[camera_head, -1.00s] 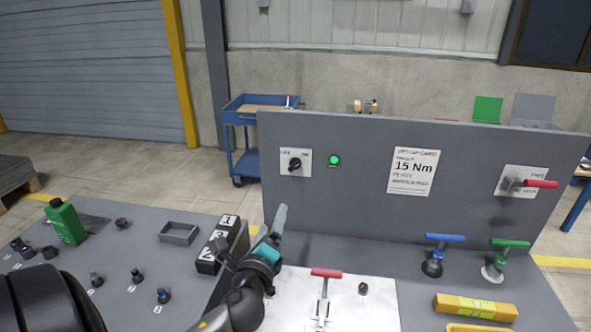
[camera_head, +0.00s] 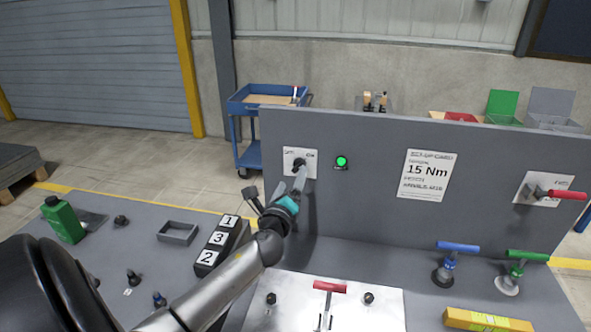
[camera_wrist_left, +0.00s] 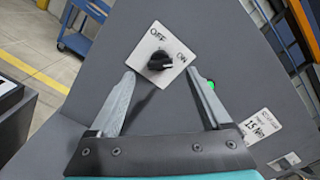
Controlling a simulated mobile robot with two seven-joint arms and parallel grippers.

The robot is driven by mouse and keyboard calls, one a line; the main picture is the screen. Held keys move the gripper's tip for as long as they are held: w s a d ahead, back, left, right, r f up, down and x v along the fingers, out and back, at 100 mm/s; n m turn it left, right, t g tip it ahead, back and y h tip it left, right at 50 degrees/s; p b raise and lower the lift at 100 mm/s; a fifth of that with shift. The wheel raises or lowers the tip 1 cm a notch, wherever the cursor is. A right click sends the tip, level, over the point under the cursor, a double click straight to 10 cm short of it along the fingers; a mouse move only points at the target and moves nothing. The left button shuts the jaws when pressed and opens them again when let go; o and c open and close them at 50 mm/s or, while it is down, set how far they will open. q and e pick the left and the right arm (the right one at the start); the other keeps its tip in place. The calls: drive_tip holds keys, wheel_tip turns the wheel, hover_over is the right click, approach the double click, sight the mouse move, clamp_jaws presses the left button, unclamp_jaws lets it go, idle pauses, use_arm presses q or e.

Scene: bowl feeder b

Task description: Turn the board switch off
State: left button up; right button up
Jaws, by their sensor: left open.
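The board switch is a black rotary knob (camera_wrist_left: 158,62) on a white plate (camera_wrist_left: 162,50) marked OFF and ON. In the head view the plate (camera_head: 310,160) is on the upright grey board, with the knob partly hidden by my gripper. A green lamp (camera_head: 341,162) beside it is lit. My left gripper (camera_head: 298,172) is in front of the switch. In the left wrist view its fingers (camera_wrist_left: 166,100) are open and apart, with the knob just beyond and between the tips, not gripped. My right gripper is not in view.
A 15 Nm card (camera_head: 427,175) and a red-handled lever (camera_head: 562,194) are on the board to the right. Blue (camera_head: 458,246) and green (camera_head: 528,255) T-handles stand on the bench below.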

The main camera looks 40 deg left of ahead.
sight(296, 168)
use_arm(q)
drive_tip(key=shift+x, duration=3)
clamp_jaws()
